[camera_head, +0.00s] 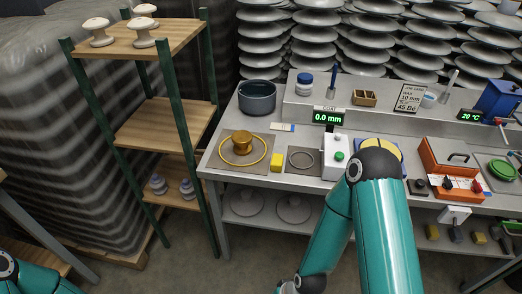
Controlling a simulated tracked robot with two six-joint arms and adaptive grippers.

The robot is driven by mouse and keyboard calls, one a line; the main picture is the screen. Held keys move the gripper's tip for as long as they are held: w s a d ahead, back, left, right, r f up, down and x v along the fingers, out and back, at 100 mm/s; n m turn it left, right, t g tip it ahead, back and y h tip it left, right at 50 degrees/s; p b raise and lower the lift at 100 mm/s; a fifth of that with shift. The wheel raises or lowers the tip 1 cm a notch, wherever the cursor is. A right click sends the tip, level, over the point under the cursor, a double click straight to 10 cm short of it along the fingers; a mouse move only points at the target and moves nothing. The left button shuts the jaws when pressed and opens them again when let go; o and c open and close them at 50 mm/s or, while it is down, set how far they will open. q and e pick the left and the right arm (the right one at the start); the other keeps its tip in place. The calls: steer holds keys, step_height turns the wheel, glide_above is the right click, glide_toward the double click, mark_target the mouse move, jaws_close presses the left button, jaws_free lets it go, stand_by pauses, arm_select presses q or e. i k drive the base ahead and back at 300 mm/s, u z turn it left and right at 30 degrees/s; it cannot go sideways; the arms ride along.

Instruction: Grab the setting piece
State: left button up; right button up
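No thing in view is plainly marked as the setting piece. A gold-coloured round piece (242,140) with a knob-like top stands upright inside a yellow ring (259,154) on a grey-brown mat (222,159), at the left end of the workbench. A yellow block (276,162) sits just right of that mat. My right arm crosses the front of the bench with its elbow over the yellow-topped disc (373,146).
A second mat with a dark ring (302,159) and a white device with a green button (338,154) are on the bench. A dark pot (257,97) stands behind. A green-posted wooden shelf (160,127) is left. An orange case (446,158) is right.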

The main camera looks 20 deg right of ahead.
mark_target(241, 139)
steer(key=u, duration=0.15)
steer(key=i, duration=0.9)
steer(key=z, duration=0.05)
